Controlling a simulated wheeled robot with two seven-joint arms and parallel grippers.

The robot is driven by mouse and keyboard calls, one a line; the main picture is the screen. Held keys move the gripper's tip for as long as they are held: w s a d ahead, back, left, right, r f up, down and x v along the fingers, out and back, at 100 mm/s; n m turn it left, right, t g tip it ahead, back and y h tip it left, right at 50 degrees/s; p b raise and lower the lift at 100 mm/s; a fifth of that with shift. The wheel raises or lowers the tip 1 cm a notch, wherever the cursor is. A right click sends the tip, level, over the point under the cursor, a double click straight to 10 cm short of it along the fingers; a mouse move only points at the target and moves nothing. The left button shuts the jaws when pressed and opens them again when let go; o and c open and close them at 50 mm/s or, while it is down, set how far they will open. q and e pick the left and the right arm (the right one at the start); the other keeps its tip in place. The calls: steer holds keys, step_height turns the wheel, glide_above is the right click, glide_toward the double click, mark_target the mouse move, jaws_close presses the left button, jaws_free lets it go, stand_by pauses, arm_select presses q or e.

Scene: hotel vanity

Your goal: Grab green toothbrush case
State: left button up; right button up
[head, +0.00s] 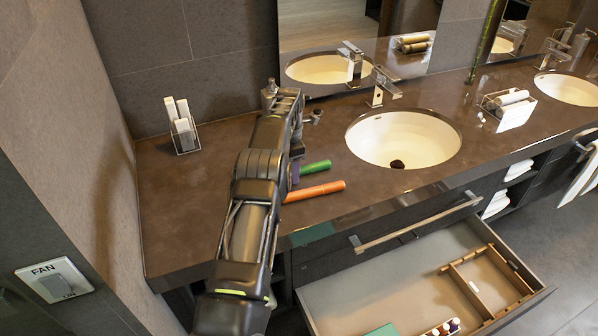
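A green toothbrush case (316,167) lies on the brown vanity counter, left of the nearer sink. Its left end is partly hidden by my arm. An orange case (316,191) lies just in front of it, with its left part also behind my arm. My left gripper (298,140) is at the far end of the arm, over the counter behind and left of the green case. It looks apart from the case. Its fingers are mostly hidden by the wrist, so I cannot tell their opening. My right gripper is out of view.
A sink (404,139) with a faucet (383,84) is right of the cases. An open drawer (405,283) with a wooden divider (489,283) juts out below the counter. A small holder (183,135) stands at the back left. The counter's left part is clear.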

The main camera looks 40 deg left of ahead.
arm_select(q)
steer(key=shift+s+a, duration=0.1)
steer(key=shift+c, duration=0.2)
jaws_close()
stand_by(0.5)
